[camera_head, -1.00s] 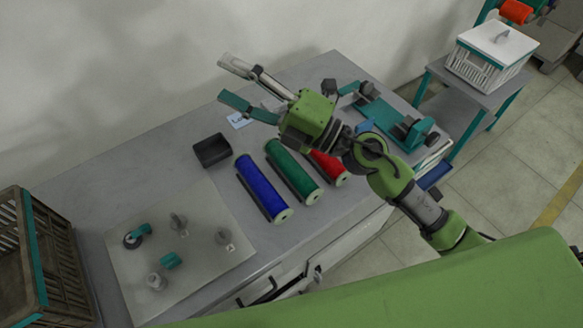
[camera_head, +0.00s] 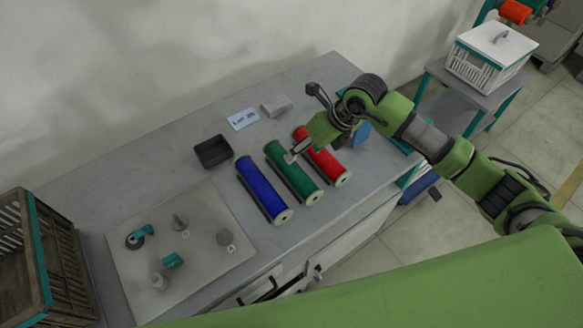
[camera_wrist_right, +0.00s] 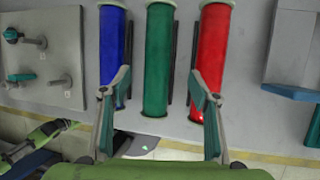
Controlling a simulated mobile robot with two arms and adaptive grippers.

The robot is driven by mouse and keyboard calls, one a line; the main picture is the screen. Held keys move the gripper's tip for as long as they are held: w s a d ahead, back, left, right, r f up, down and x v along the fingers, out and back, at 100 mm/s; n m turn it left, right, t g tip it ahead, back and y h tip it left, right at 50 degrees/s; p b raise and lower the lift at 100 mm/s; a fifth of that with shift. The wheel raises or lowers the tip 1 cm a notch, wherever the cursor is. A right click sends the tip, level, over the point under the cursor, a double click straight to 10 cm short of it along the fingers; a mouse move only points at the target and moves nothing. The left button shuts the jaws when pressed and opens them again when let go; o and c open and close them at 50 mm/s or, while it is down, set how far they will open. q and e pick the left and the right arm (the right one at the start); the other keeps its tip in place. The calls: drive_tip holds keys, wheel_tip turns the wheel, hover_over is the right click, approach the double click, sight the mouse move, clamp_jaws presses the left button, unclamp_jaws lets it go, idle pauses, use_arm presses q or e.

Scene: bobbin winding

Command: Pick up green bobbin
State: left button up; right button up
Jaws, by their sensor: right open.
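The green bobbin (camera_head: 291,173) lies on the grey workbench between the blue bobbin (camera_head: 262,189) and the red bobbin (camera_head: 322,158). My right gripper (camera_head: 294,153) is over the green bobbin, pointing down, and partly covers it in the head view. In the right wrist view, the open fingers of the right gripper (camera_wrist_right: 159,76) stand on either side of the green bobbin (camera_wrist_right: 157,55). The left finger overlaps the blue bobbin (camera_wrist_right: 113,45) and the right one overlaps the red bobbin (camera_wrist_right: 212,55). I see no contact with the green bobbin.
A black bin (camera_head: 213,151) stands left of the bobbins. A pale board (camera_head: 205,262) with small parts lies at the left front. A card (camera_head: 243,119) and a grey block (camera_head: 277,106) lie behind. A brown crate (camera_head: 68,255) stands at far left.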

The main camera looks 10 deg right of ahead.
sight(298, 166)
drive_tip(key=x, duration=0.3)
drive_tip(key=shift+a+f, duration=0.15)
drive_tip(key=shift+f, duration=0.1)
drive_tip(key=shift+w+a+f+p, duration=0.1)
drive_tip(key=shift+a+f+p, duration=0.1)
drive_tip(key=shift+f+p, duration=0.25)
drive_tip(key=p+x, duration=0.1)
drive_tip(key=x, duration=0.2)
drive_tip(key=shift+a+f, duration=0.1)
drive_tip(key=shift+a, duration=0.05)
drive_tip(key=shift+w+a+f, duration=0.15)
drive_tip(key=shift+f, duration=0.4)
drive_tip(key=c, duration=1.4)
